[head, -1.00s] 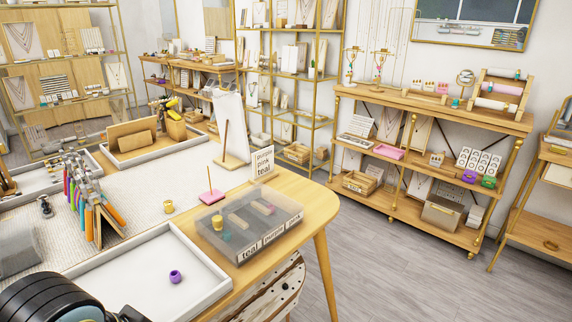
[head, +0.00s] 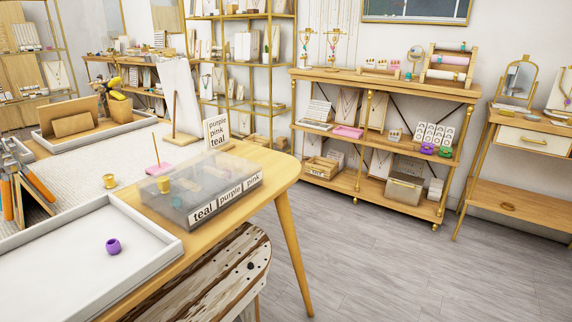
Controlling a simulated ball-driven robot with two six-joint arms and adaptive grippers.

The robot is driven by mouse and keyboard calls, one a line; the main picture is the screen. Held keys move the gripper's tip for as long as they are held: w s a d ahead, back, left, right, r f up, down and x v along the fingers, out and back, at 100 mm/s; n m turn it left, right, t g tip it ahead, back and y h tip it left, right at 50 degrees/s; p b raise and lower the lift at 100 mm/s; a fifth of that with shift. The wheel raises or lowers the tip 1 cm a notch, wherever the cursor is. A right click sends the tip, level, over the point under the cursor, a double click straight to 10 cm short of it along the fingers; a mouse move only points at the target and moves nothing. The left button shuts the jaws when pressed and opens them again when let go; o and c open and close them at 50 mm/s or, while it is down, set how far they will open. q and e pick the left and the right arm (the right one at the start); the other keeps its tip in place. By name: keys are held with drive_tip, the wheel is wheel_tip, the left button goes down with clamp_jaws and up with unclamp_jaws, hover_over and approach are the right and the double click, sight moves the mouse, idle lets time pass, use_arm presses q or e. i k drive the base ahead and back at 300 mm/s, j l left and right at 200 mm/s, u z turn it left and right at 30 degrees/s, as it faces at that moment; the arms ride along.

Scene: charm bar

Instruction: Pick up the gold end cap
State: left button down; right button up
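A small gold end cap (head: 109,181) stands on the light woven mat (head: 75,170) on the table, left of the sorting box. A second gold piece (head: 163,184) shows at the left end of the clear-lidded grey sorting box (head: 175,216); I cannot tell whether it is inside or on top. The box front reads teal, purple and pink. A purple bead (head: 113,246) lies in the white tray (head: 60,262) at the front. Neither of my grippers shows in the head view.
A pink base with a thin rod (head: 158,168) and a purple/pink/teal card (head: 217,132) stand near the box. A rustic stool (head: 215,275) is under the table edge; grey floor lies open to the right.

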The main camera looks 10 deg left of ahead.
sight(108, 179)
drive_tip(key=u, duration=1.45)
drive_tip(key=i+l, duration=0.2)
drive_tip(key=l, duration=0.2)
drive_tip(key=i+l, duration=0.15)
drive_tip(key=l, duration=0.25)
drive_tip(key=i+l+u, duration=0.1)
drive_tip(key=l+u, duration=0.15)
drive_tip(key=u, duration=0.25)
drive_tip(key=l+u, duration=0.25)
drive_tip(key=u, duration=0.2)
drive_tip(key=l+u, duration=0.3)
drive_tip(key=u, duration=0.65)
drive_tip(key=i, duration=0.05)
